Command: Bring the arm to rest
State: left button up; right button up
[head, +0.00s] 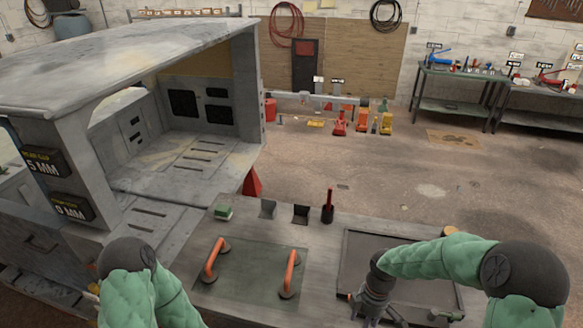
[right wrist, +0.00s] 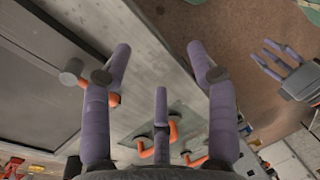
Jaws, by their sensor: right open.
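My right gripper (head: 371,308) hangs over the front of the dark recessed panel (head: 365,252) on the bench top, partly hidden by its own wrist. In the right wrist view its purple fingers (right wrist: 160,62) are spread apart with nothing between them. My left arm's green sleeve shows at the bottom left of the head view, with its gripper out of that view. The left gripper (right wrist: 277,62) shows at the right of the wrist view, fingers spread and empty, above the floor.
A glass sheet (head: 248,262) with two orange-handled suction cups (head: 290,272) lies on the bench. A green block (head: 223,212) and a red-handled tool (head: 328,206) stand behind it. A large grey frame (head: 150,45) rises at left. Open floor (head: 400,180) lies beyond.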

jog(key=s+a+f+m+y+b, duration=0.1)
jog(key=s+a+f+m+b, duration=0.2)
jog(key=f, duration=0.6)
jog(key=s+a+f+m+t+y+b, duration=0.1)
jog(key=s+a+f+m+b, duration=0.3)
jog(key=s+f+m, duration=0.2)
jog(key=s+a+f+m+t+b, duration=0.1)
jog(key=s+a+f+m+b, duration=0.2)
jog(key=f+m, duration=0.4)
notch_tip(320, 180, down, 6)
jog(key=shift+s+a+r+y+b, duration=0.1)
jog(key=shift+s+a+y+b, duration=0.3)
jog(key=shift+s+b, duration=0.35)
